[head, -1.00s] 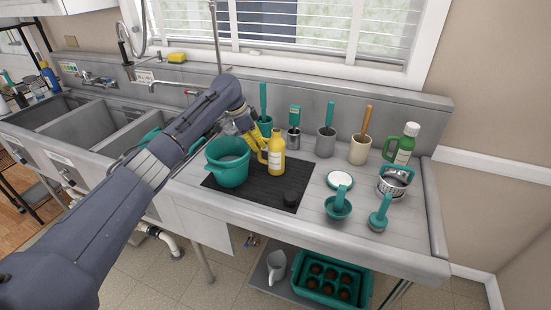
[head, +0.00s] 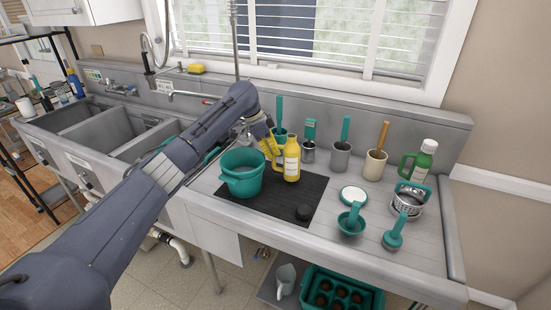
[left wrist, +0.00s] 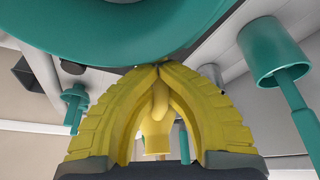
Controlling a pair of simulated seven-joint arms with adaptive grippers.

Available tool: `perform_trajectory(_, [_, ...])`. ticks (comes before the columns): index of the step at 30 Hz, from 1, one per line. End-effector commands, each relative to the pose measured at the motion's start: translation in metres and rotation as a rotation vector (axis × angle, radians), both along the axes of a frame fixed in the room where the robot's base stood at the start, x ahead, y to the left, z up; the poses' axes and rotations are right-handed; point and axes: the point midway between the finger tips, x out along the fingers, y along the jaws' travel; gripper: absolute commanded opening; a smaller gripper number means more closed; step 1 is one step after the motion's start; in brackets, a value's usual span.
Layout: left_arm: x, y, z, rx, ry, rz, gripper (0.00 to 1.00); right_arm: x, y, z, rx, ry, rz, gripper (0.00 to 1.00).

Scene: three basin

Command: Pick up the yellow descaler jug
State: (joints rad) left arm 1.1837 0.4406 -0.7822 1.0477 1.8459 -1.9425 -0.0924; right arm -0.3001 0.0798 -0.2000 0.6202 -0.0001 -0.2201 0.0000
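The yellow descaler jug (head: 292,163), with a pale label, is upright at the back of the black mat (head: 262,203), just right of a teal pot (head: 241,178). I cannot tell whether its base touches the mat. My left gripper (head: 272,149) reaches in from the left at the jug's handle side. In the left wrist view, the yellow fingers (left wrist: 159,70) are bowed with tips together, and the jug's handle (left wrist: 160,100) shows between them. They look shut on the handle, though the contact is partly hidden. My right gripper is not in view.
The teal pot stands close to the left gripper. Sink basins (head: 100,130) lie to the left.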

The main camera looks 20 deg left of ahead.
Motion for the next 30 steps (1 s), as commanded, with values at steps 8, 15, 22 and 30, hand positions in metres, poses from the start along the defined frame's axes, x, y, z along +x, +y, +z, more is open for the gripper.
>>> perform_trajectory(8, [0.001,0.000,0.060,0.000,-0.007,-0.001,0.00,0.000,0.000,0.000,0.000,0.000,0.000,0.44])
perform_trajectory(15, [0.001,0.000,0.112,-0.001,-0.005,0.000,0.00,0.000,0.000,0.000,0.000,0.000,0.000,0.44])
perform_trajectory(22, [0.000,0.000,0.152,-0.001,-0.004,0.000,0.00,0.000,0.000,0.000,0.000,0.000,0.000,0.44])
perform_trajectory(30, [0.000,0.000,0.178,0.000,-0.002,0.001,0.00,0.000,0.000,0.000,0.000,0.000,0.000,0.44])
